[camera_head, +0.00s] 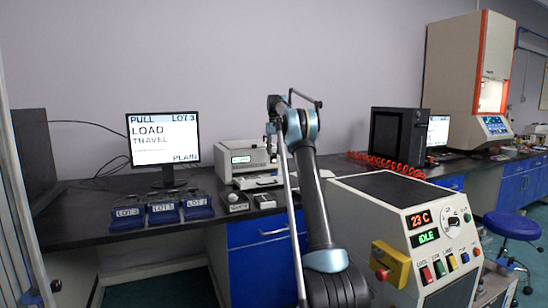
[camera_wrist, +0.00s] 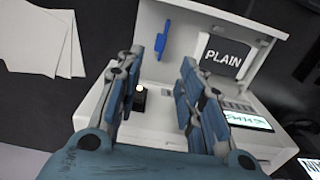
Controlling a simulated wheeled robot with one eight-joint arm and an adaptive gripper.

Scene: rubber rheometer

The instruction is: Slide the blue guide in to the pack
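A blue upright piece, apparently the blue guide (camera_wrist: 163,40), stands against the inner wall of a white bench device (camera_wrist: 205,20) in the wrist view. I cannot make it out in the head view. My gripper (camera_wrist: 164,62) is open, its two fingers spread with nothing between them. It is above the device, its fingertips just short of the blue piece in the picture. The head view shows the white device (camera_head: 242,158) on the bench with my gripper (camera_head: 271,140) beside and above it. I cannot identify the pack with certainty.
White sheets (camera_wrist: 42,38) lie on the dark bench. A small black part with a pale top (camera_wrist: 140,97) sits between the fingers' lines. A PLAIN panel (camera_wrist: 222,58) is at right. Blue LOT trays (camera_head: 162,211) and a monitor (camera_head: 163,138) stand left of the device.

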